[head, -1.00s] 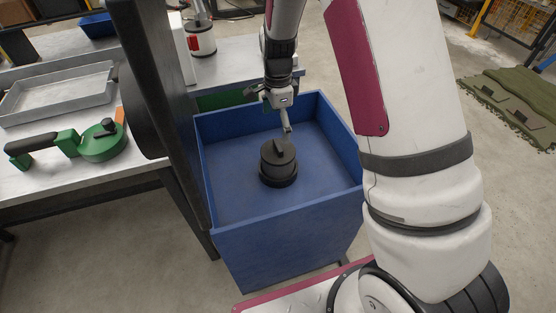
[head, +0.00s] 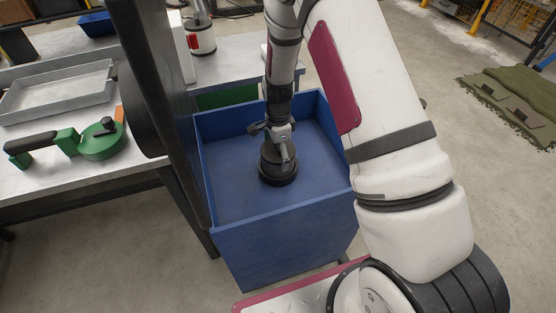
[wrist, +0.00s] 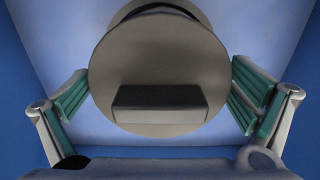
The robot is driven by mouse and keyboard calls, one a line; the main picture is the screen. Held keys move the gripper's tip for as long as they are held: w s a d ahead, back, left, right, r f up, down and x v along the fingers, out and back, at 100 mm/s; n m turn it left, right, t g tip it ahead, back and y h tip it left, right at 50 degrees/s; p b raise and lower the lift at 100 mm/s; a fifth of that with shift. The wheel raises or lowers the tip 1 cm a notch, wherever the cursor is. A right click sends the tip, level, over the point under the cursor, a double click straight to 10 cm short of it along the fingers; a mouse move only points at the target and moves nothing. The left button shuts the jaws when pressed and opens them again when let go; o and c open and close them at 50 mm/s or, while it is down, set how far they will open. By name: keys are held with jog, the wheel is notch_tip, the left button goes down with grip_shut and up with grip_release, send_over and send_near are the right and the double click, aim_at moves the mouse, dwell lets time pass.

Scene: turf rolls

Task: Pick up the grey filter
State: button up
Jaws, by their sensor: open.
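The grey filter (head: 277,172) is a dark, round, stepped cylinder standing in a blue bin (head: 282,236). In the wrist view, the filter (wrist: 158,62) shows from above as a round grey disc with a raised dark bar across its top. My gripper (head: 278,150) is over the filter and hides part of its top in the head view. In the wrist view, my gripper's teal-padded fingers (wrist: 158,102) are spread wide, one on each side of the disc. The gripper is open and empty.
The bin's walls stand around the filter. A dark upright post (head: 160,100) is close at the bin's left. A metal bench carries a green-and-black tool (head: 100,143) and a shallow metal tray (head: 58,92). A green mat (head: 510,95) lies on the floor at right.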

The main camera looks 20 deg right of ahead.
jog(key=c, duration=1.2)
